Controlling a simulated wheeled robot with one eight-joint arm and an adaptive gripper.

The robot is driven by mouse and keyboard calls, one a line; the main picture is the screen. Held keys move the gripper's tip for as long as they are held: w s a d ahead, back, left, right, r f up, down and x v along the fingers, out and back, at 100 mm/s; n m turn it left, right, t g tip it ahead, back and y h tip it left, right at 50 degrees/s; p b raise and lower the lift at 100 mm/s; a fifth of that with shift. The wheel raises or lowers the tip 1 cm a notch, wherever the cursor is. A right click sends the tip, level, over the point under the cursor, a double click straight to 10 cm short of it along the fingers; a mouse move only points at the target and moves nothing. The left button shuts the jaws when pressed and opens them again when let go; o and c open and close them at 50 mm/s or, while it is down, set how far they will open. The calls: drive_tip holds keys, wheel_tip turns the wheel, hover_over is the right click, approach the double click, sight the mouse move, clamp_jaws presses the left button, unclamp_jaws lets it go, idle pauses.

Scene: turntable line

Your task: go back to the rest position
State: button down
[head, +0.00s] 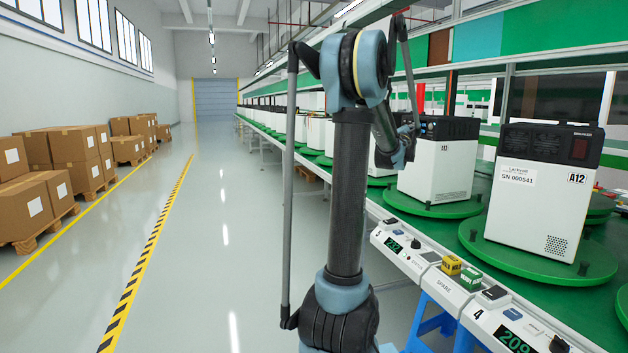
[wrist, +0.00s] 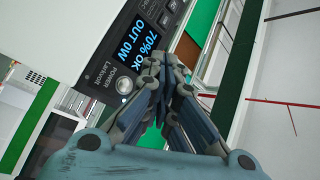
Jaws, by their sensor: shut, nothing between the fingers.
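My gripper (wrist: 168,75) is shut and empty in the wrist view, its fingertips together. It is in front of a white unit with a dark panel (wrist: 138,50). The panel's lit display reads "70% OK OUT 0W", and a round power button sits beside it. I cannot tell whether the fingertips touch the unit. In the head view my arm rises in the middle and bends over toward the line, and its own links hide most of the gripper. A white unit (head: 438,172) marked A13 stands on a green turntable just right of my wrist.
A white unit marked A12 (head: 540,205) stands on a nearer green turntable (head: 485,245). A control rail (head: 440,285) with displays and small yellow and green blocks runs along the front edge. Stacked cartons (head: 75,150) line the left wall. The aisle floor (head: 215,240) is clear.

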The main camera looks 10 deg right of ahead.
drive_tip(key=s+a+f+n+g+y, duration=0.1)
drive_tip(key=a+f+n+y, duration=0.2)
drive_tip(key=a, duration=0.5)
drive_tip(key=a+f+n+y, duration=0.2)
drive_tip(key=a+f+y, duration=0.15)
drive_tip(key=a, duration=0.55)
drive_tip(key=s+a+f+n+g+y, duration=0.25)
drive_tip(key=s+a+f, duration=0.25)
drive_tip(key=a, duration=0.3)
drive_tip(key=s+a+f+n+g+y, duration=0.1)
drive_tip(key=s+a+f+n, duration=0.3)
drive_tip(key=a, duration=0.4)
drive_tip(key=s+a+f+n+g+y, duration=0.1)
drive_tip(key=s+a+f, duration=0.4)
drive_tip(key=s, duration=0.5)
drive_tip(key=s+a+f+n+g+y, duration=0.1)
drive_tip(key=s+a+f+n+g, duration=0.3)
drive_tip(key=s+f, duration=0.6)
drive_tip(key=s+a+f+n+g+y, duration=0.1)
drive_tip(key=s+a+f+n+g, duration=0.2)
drive_tip(key=s+a+f, duration=0.4)
drive_tip(key=s+a+g, duration=0.1)
drive_tip(key=s, duration=0.4)
drive_tip(key=shift+f+y, duration=0.3)
drive_tip(key=shift+f, duration=0.05)
drive_tip(key=shift+w+n, duration=0.1)
drive_tip(key=shift+n, duration=0.15)
drive_tip(key=shift+w+f, duration=0.2)
drive_tip(key=shift+w, duration=0.25)
